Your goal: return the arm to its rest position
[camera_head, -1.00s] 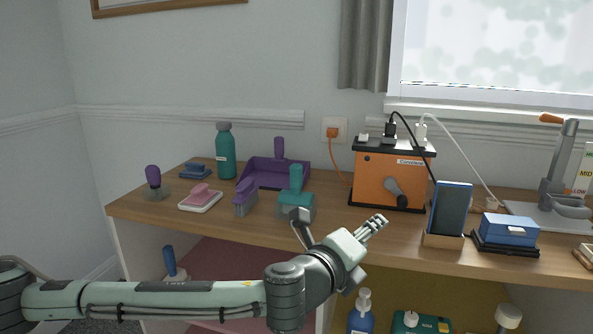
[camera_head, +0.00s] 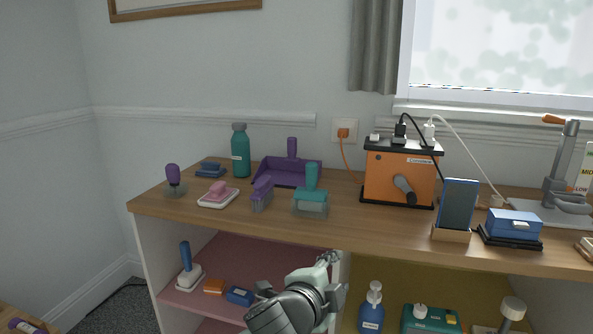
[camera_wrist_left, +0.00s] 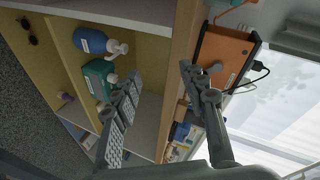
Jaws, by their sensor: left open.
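My left gripper (camera_head: 328,262) is low in the head view, in front of the shelf unit and below the worktop's front edge. Its forearm is foreshortened beneath it. In the left wrist view the two fingers (camera_wrist_left: 160,78) are spread apart with nothing between them, and the shelf unit shows beyond, turned on its side. My right gripper is in neither view.
The wooden worktop (camera_head: 345,230) holds a purple dustpan (camera_head: 300,178), a teal-handled brush (camera_head: 311,190), an orange box (camera_head: 390,178) and a phone (camera_head: 458,203) on a stand. Shelves below hold a blue bottle (camera_head: 371,312) and a green case (camera_head: 431,320). Open floor (camera_head: 105,308) lies at the left.

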